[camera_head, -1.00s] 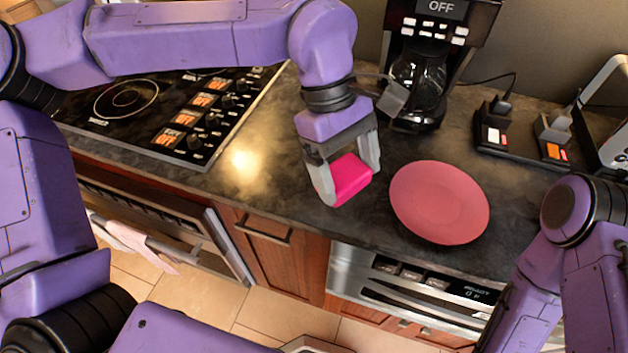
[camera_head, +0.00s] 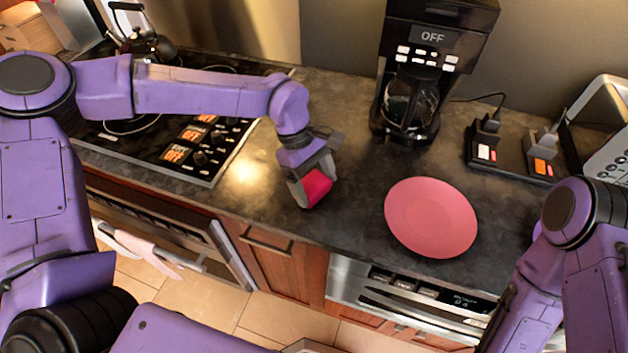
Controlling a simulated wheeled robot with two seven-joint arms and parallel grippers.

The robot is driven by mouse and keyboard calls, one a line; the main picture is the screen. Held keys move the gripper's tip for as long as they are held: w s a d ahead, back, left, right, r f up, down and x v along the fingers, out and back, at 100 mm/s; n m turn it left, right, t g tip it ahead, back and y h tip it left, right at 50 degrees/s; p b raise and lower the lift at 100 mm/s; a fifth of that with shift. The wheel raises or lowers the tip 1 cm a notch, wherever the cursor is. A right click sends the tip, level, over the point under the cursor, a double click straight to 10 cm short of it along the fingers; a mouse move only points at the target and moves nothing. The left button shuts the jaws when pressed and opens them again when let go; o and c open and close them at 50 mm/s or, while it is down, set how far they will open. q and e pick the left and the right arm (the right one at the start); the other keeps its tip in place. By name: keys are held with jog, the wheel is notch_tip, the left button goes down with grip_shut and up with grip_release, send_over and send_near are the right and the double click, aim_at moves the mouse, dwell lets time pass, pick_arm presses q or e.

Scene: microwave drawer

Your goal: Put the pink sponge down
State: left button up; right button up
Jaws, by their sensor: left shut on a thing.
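The pink sponge (camera_head: 317,187) is a small bright pink block between the fingers of my left gripper (camera_head: 312,190). My left gripper is shut on it and points down at the dark countertop, left of the pink plate. The sponge is low over the counter; I cannot tell whether it touches the surface. My right arm comes in at the right edge, but its gripper is not in view.
A round pink plate (camera_head: 431,218) lies on the dark counter (camera_head: 350,215). A black coffee maker (camera_head: 408,105) stands behind it. A power strip (camera_head: 512,155) with plugs is at right. A stovetop (camera_head: 195,155) and a kettle (camera_head: 145,42) are at left. Counter between sponge and plate is clear.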

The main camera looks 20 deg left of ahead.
pick_arm(q)
jog(key=shift+f, duration=0.7)
jog(key=shift+f, duration=0.1)
jog(key=o, duration=1.5)
jog(key=b+v, duration=0.1)
jog(key=v, duration=1.1)
jog(key=shift+r+b, duration=0.25)
jog(key=shift+b, duration=0.15)
